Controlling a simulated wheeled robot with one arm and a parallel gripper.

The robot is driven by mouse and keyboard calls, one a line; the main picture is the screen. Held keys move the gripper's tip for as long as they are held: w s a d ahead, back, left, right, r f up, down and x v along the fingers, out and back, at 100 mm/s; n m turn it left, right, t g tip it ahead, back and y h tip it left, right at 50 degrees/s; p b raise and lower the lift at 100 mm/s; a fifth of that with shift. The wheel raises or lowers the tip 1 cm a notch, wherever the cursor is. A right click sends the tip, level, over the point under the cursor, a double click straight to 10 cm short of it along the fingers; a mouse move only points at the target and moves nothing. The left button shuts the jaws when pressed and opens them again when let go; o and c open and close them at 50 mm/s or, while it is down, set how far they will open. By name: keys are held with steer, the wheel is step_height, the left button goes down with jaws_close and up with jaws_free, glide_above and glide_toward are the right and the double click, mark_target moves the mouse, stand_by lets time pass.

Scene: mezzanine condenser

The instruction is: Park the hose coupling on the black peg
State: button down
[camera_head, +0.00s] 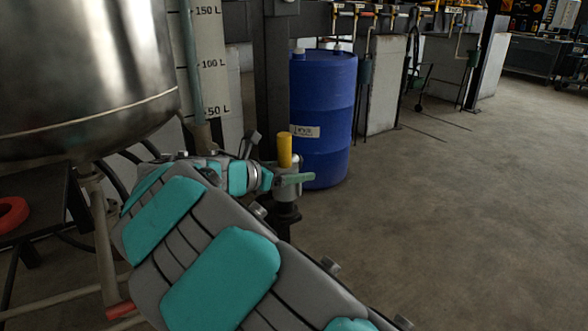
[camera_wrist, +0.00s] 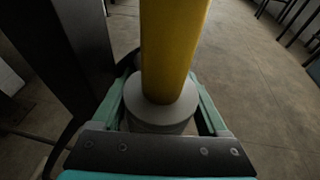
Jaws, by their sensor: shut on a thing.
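The hose coupling appears as a grey cylinder (camera_head: 288,189) with a yellow cylinder (camera_head: 284,150) rising upright from its top. My gripper (camera_head: 291,179) is shut on the grey part. In the wrist view the grey part (camera_wrist: 160,118) sits between the two green fingers, and the yellow part (camera_wrist: 172,50) points up past them. A dark part (camera_head: 287,212) with a wider collar shows directly under the grey cylinder. I cannot tell whether it is the black peg or part of the coupling, nor whether it touches. The underside is hidden in the wrist view.
A blue drum (camera_head: 325,115) stands just behind the gripper. A dark column (camera_head: 271,80) rises close on the left. A steel tank (camera_head: 80,70) and a dark bench with a red ring (camera_head: 12,214) are at left. Open floor (camera_head: 450,210) lies to the right.

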steer(key=shift+f, duration=1.65)
jaws_free()
step_height(320, 180, up, 6)
steer(key=shift+r, duration=0.1)
steer(key=shift+f+b, duration=0.25)
steer(key=shift+b, duration=2)
step_height(320, 180, up, 6)
steer(key=shift+r+p, duration=0.1)
steer(key=shift+p, duration=1)
steer(key=shift+b, duration=1.1)
